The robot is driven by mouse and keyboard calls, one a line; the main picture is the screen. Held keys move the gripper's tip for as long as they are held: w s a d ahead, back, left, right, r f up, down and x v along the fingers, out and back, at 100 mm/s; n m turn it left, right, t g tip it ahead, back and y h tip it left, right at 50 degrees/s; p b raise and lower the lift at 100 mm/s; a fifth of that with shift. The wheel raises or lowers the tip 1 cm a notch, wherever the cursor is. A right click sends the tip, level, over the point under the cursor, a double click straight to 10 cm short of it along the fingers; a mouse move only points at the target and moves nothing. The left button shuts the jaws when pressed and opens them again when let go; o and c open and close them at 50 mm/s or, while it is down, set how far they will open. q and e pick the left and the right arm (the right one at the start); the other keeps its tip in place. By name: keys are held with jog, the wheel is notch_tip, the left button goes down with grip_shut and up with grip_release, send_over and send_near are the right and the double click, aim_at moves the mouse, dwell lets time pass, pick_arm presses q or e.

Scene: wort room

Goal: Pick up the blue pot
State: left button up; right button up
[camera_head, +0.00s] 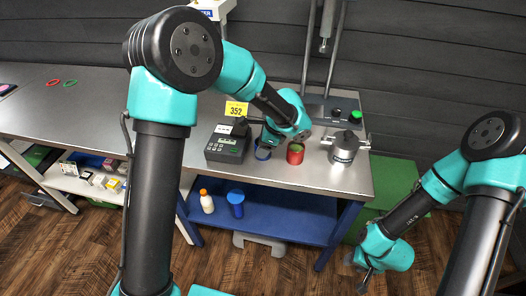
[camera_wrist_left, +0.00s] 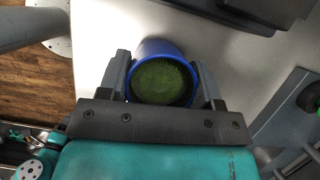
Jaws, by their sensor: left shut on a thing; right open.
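The blue pot (camera_head: 263,153) is near the front edge of the steel table in the head view. In the left wrist view the blue pot (camera_wrist_left: 160,46) has green material inside and sits between the two fingers. My left gripper (camera_head: 266,144) is shut on it, with a finger on each side (camera_wrist_left: 163,72). I cannot tell whether the pot touches the table. My right gripper (camera_head: 363,276) is open and empty, low at the right, away from the table.
A red pot (camera_head: 295,154) with green contents stands just right of the blue pot. A metal vessel (camera_head: 344,147) is further right, and a dark device (camera_head: 225,147) is to the left. Bottles stand on the blue shelf (camera_head: 285,215) below.

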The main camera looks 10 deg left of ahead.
pick_arm(q)
jog(key=shift+c, duration=1)
jog(key=shift+r, duration=0.1)
jog(key=shift+r, duration=0.5)
notch_tip(320, 180, up, 3)
jog(key=shift+f, duration=0.2)
jog(key=s+d+r, duration=0.1)
jog(key=s+d, duration=0.3)
jog(key=s, duration=1.1)
jog(key=shift+s, duration=0.25)
jog(key=shift+r, duration=0.1)
dwell(0.6)
